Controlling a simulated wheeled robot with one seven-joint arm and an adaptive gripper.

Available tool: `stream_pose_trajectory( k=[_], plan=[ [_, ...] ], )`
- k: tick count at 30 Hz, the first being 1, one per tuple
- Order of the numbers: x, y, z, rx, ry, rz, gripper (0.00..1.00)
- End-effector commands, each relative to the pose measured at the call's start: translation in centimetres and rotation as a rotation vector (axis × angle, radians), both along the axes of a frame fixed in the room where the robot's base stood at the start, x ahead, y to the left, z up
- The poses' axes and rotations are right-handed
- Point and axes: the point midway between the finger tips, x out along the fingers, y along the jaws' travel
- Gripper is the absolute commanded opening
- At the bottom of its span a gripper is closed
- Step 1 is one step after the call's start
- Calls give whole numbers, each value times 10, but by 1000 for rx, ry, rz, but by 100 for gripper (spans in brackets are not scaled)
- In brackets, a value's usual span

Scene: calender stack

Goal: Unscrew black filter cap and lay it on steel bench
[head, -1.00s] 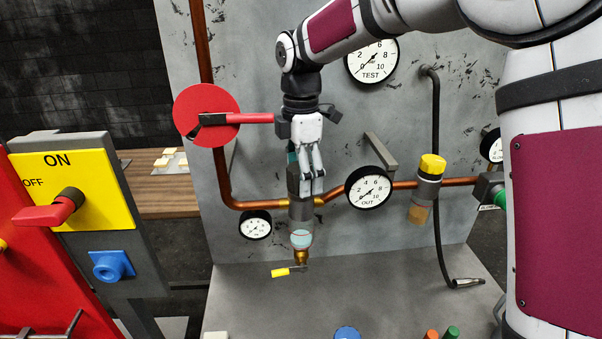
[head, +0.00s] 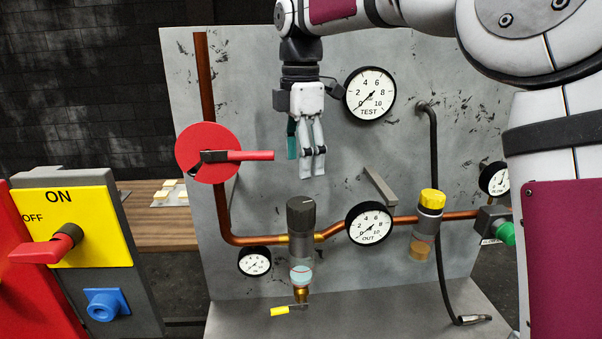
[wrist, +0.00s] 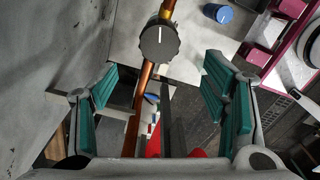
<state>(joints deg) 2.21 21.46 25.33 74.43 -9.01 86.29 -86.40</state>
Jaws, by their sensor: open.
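The black filter cap (head: 301,213) sits upright on top of the filter on the copper pipe, with a clear bowl (head: 301,274) below it. In the wrist view the cap (wrist: 159,41) shows from above, with a white line across its top. My gripper (head: 311,175) points down above the cap, clear of it. In the wrist view my gripper (wrist: 157,95) has its teal finger pads wide apart and nothing between them. The steel bench (head: 380,305) lies below the panel.
A red disc with a red lever (head: 240,156) is left of my gripper. The TEST gauge (head: 370,95) and OUT gauge (head: 369,223) are to the right, with a bracket (head: 379,186) between them. A yellow-capped unit (head: 431,200) is further right. A yellow-handled drain valve (head: 280,311) hangs below the bowl.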

Motion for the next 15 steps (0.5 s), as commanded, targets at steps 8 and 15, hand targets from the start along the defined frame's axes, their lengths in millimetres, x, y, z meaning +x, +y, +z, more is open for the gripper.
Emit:
stream_pose_trajectory(
  k=[8,15],
  plan=[
    [-1,1,-30,-18,58,495,67],
    [-2,1,-50,4,73,1198,67]
  ],
)
